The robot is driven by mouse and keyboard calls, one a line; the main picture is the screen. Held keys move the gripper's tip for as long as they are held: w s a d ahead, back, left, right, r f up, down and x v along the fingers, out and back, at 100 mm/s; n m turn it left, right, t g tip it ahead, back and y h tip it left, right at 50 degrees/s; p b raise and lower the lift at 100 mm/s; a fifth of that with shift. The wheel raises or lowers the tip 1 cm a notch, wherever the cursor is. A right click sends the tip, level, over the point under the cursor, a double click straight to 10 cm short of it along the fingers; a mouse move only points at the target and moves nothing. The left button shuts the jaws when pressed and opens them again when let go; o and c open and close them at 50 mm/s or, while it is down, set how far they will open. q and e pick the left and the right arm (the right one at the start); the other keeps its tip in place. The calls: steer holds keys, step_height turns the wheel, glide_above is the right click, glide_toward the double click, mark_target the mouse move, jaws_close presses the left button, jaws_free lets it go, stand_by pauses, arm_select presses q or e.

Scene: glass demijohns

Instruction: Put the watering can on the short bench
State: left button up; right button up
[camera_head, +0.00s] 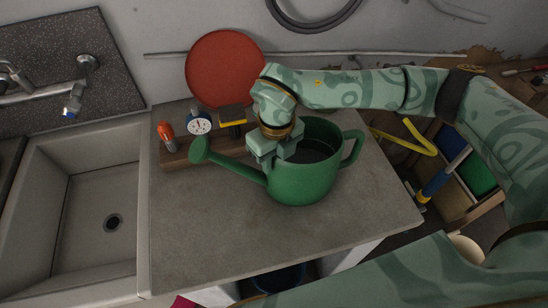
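The green watering can (306,184) is upright over the grey worktop (230,235), its spout pointing left and its handle to the right. I cannot tell whether its base touches the top. My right gripper (274,158) reaches down at the can's spout-side rim. One finger shows outside the rim and the other over the opening. The fingertips are partly hidden, so their grip on the rim is unclear. My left gripper is out of view. I cannot tell whether this worktop is the short bench.
A wooden block (178,159) with an orange-handled tool (166,132) and a dial gauge (199,125) stands behind the spout. A red disc (225,68) leans at the wall. A sink (90,215) lies left. The worktop's front is clear.

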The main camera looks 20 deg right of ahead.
steer(key=shift+r, duration=0.25)
step_height(320, 180, up, 12)
steer(key=shift+d+b, duration=0.25)
steer(key=shift+b, duration=0.05)
steer(key=shift+w+f, duration=0.1)
steer(key=shift+f, duration=0.05)
